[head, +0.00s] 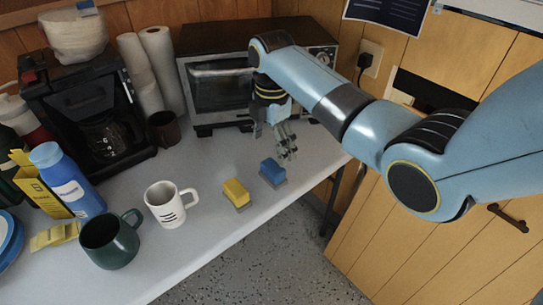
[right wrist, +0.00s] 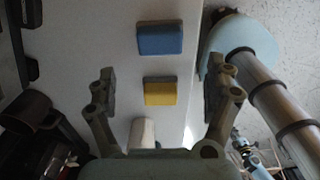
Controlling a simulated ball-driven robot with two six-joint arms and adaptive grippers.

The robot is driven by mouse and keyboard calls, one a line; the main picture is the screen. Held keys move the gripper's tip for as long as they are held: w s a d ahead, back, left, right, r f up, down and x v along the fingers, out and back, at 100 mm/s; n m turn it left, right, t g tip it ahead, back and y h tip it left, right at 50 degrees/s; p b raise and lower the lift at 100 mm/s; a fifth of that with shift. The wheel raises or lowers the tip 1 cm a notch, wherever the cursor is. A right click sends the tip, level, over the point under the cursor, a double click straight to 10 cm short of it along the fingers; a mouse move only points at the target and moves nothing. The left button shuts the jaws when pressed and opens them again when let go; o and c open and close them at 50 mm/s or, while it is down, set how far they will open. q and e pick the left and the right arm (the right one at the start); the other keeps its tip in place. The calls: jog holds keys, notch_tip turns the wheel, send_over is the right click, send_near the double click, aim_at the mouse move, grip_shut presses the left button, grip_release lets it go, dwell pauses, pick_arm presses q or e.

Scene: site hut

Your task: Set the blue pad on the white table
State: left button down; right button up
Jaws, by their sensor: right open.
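The blue pad (head: 272,172), a small block with a grey underside, lies on the white table (head: 205,240) near its front edge. In the right wrist view the blue pad (right wrist: 160,38) lies above the yellow pad. My right gripper (head: 286,145) is open and empty, pointing down above the table just behind the blue pad. In the right wrist view its fingers (right wrist: 160,78) are spread wide, with the yellow pad (right wrist: 160,92) appearing between them and the blue pad beyond the fingertips. My left gripper is not in view.
The yellow pad (head: 236,194) lies left of the blue one. A white mug (head: 165,208) and a dark green mug (head: 110,243) stand further left. A toaster oven (head: 218,85) is behind the gripper. A coffee maker (head: 65,110) and blue bottle (head: 70,180) stand at left.

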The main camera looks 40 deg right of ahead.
jog(key=shift+r, duration=1.8)
